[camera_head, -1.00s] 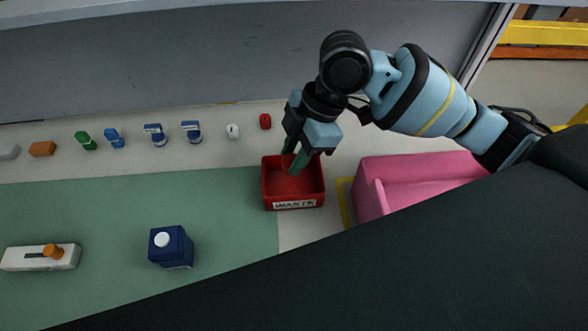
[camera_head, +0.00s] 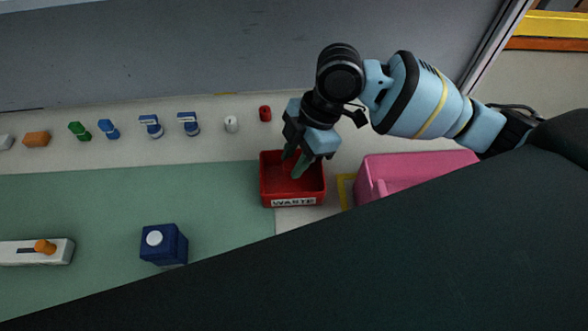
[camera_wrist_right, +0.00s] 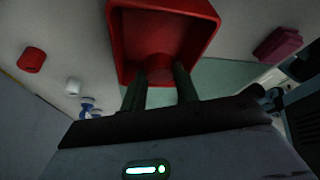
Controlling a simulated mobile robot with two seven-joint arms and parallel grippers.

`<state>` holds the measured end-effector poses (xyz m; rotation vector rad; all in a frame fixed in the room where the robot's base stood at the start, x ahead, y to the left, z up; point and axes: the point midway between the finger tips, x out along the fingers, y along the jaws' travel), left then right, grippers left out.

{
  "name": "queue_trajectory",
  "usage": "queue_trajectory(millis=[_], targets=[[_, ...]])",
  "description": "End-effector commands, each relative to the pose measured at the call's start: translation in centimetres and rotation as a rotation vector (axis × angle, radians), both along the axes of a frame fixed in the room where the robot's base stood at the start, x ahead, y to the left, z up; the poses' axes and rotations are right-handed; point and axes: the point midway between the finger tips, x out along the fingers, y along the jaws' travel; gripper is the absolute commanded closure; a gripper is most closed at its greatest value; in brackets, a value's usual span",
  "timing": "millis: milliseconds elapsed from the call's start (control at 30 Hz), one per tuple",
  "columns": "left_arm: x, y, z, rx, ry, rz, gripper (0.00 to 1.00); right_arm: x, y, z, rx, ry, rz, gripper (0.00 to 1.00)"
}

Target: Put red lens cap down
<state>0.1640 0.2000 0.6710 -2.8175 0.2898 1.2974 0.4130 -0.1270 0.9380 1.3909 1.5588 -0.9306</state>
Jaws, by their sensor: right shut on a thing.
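My right gripper (camera_head: 296,166) points down over the red bin (camera_head: 293,202) labelled WASTE, with its fingertips at or inside the opening. In the right wrist view its two dark green fingers (camera_wrist_right: 160,86) are shut on a round red lens cap (camera_wrist_right: 160,68), seen against the red inside of the bin (camera_wrist_right: 205,30). The held cap is hard to make out in the head view. Another red cap-like piece (camera_head: 265,113) lies on the pale surface behind the bin. It also shows in the right wrist view (camera_wrist_right: 31,56). My left gripper is out of view.
A pink bin (camera_head: 420,165) stands right of the red bin. Small white, blue, green and orange parts line the back left. A navy box (camera_head: 163,244) and a white block with an orange knob (camera_head: 45,248) sit on the green mat (camera_head: 100,200).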

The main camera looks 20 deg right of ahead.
Motion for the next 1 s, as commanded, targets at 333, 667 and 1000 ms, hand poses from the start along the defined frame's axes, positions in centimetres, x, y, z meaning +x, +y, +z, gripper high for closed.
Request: queue_trajectory(millis=[333, 667, 1000], targets=[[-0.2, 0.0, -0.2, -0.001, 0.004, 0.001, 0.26, -0.1, 0.0, -2.6, -0.001, 0.003, -0.001, 0.91], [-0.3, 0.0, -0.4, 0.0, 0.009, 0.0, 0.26, 0.0, 0.0, -4.9, 0.0, -0.003, 0.0, 0.91], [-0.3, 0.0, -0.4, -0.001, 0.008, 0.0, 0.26, 0.0, 0.0, -5.5, 0.0, -0.002, -0.001, 0.91]])
